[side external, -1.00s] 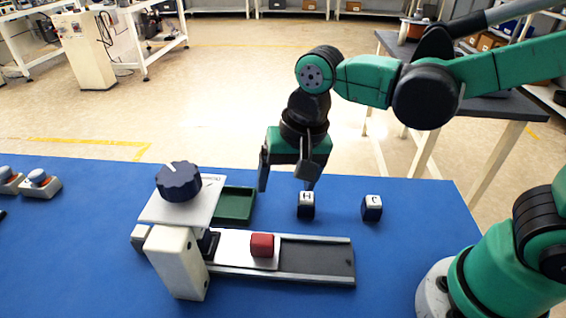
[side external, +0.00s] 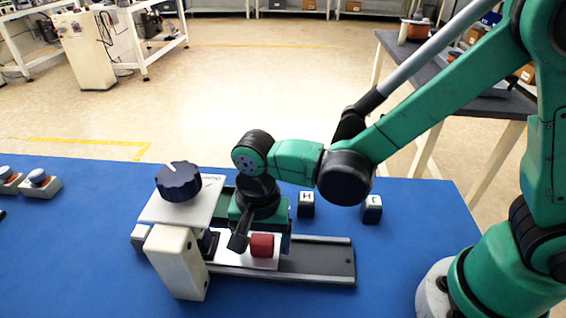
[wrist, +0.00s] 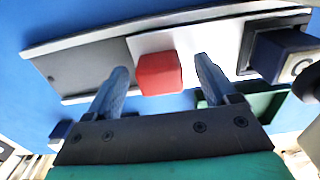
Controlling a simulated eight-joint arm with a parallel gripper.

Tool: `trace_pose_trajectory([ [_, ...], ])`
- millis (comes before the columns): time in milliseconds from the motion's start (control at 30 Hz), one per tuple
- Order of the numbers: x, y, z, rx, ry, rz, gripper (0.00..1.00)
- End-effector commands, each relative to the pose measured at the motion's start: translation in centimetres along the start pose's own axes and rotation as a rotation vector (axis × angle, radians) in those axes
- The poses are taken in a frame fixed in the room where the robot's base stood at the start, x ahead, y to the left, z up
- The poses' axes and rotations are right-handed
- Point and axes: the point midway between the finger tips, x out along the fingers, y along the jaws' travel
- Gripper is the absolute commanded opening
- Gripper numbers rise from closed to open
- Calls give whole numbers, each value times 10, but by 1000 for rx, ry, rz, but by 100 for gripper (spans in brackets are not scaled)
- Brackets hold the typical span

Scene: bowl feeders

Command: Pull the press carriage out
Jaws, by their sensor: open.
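The press carriage is a white plate (side external: 232,251) with a red block (side external: 262,245) as its handle, on a dark rail track (side external: 318,262). It sits at the press end of the track, against the white press frame (side external: 178,262) with its dark knob (side external: 178,181). My gripper (side external: 262,242) is open, pointing down over the red block. In the wrist view the red block (wrist: 160,73) lies between my two spread fingers (wrist: 162,65), with a gap on each side. I cannot tell whether the fingertips are fully down at its height.
A green tray (wrist: 265,104) lies beside the press, mostly hidden by my gripper in the side view. The track's right part is empty.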

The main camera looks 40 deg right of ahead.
Motion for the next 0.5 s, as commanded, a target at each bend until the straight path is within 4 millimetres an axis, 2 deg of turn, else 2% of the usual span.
trace_pose_trajectory([
  [200, 1, 0, 0, 0, 0, 0, 79],
  [233, 1, 0, 0, 0, 0, 0, 76],
  [500, 0, 0, 0, 0, 0, 0, 0],
])
